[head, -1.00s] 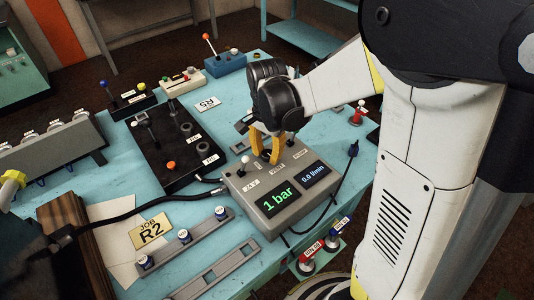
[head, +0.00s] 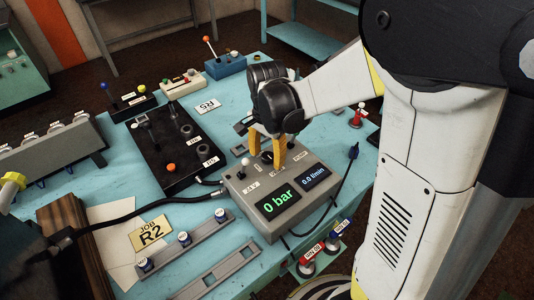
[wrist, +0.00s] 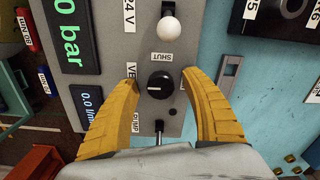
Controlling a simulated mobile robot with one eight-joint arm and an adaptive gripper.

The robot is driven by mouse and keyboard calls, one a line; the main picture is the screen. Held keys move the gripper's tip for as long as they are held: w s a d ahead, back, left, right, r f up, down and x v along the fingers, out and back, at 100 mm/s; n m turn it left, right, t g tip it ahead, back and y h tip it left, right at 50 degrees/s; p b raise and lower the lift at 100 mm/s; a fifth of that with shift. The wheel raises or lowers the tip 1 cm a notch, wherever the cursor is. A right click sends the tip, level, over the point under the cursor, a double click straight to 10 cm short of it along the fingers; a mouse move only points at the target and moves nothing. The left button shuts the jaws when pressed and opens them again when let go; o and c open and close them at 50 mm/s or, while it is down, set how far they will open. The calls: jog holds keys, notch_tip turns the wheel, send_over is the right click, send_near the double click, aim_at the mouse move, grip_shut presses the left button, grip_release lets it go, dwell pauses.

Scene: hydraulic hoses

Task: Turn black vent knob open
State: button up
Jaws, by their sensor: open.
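The black vent knob (wrist: 160,85) sits on the grey control box (head: 255,222). In the wrist view its pale mark points left, towards a label partly hidden by a finger that reads "VE". A "SHUT" label (wrist: 160,57) lies above the knob. My gripper (wrist: 160,78) is open, with one yellow finger on each side of the knob and gaps between. In the head view my gripper (head: 267,148) is over the back of the box, with the knob (head: 266,157) showing between the fingers. The pressure display (head: 279,206) reads 0 bar.
A white-tipped toggle (head: 245,162) stands beside the knob on the box. Another lever (wrist: 159,130) is close to my gripper in the wrist view. A black valve panel (head: 165,150) lies to the left, and a black hose (head: 130,220) runs across the bench.

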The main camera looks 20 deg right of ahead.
notch_tip(320, 180, up, 12)
dwell(0.4)
dwell(0.3)
jog(key=n+t+b, duration=0.2)
jog(key=n+t, duration=0.1)
jog(key=n, duration=0.2)
send_near(267, 157)
jog(key=s+r, duration=0.2)
jog(key=s, duration=0.1)
jog(key=s+f+n+t+b, duration=0.2)
jog(key=s+f+n+t, duration=0.1)
jog(key=s+n, duration=0.3)
jog(key=shift+s+d+n+t, duration=0.25)
jog(key=shift+s+n+t, duration=0.05)
jog(key=shift+t, duration=0.3)
